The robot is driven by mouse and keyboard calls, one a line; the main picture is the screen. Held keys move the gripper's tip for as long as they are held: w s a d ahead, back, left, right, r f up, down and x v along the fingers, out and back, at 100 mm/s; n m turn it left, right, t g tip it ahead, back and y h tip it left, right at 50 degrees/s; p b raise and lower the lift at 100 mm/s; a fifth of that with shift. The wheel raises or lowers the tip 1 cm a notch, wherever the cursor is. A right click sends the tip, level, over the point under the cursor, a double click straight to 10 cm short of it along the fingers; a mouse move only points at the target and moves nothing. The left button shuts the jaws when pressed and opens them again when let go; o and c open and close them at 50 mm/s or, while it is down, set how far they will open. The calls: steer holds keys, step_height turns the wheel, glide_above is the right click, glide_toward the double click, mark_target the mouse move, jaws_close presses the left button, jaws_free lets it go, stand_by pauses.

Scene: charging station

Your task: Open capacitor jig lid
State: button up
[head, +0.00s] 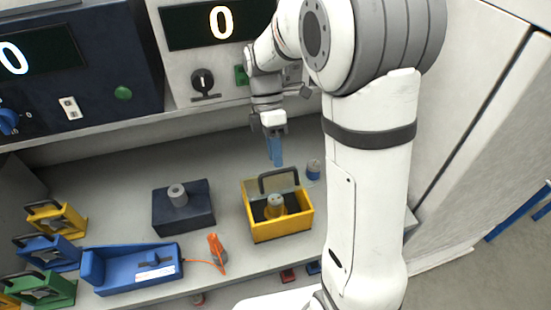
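The yellow box (283,229), which I take for the capacitor jig, stands on the grey bench right of centre. A pale, see-through lid panel (283,181) with a dark arched handle (262,187) is at its back edge and looks raised. A yellowish cylinder (274,206) stands in the dark interior, which shows in front of the panel. My gripper (275,163) points down, with blue fingers, above and behind the lid and handle. It seems to be apart from them. The fingers look close together, but the gap between them is too small to tell.
A dark block with a grey cylinder (177,195) stands left of the box. A blue tray (135,268) and an orange tool (217,252) lie nearer the front. Instrument panels (209,80) rise behind.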

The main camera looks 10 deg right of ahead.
step_height(320, 180, up, 7)
stand_by(0.3)
steer(key=shift+c, duration=0.3)
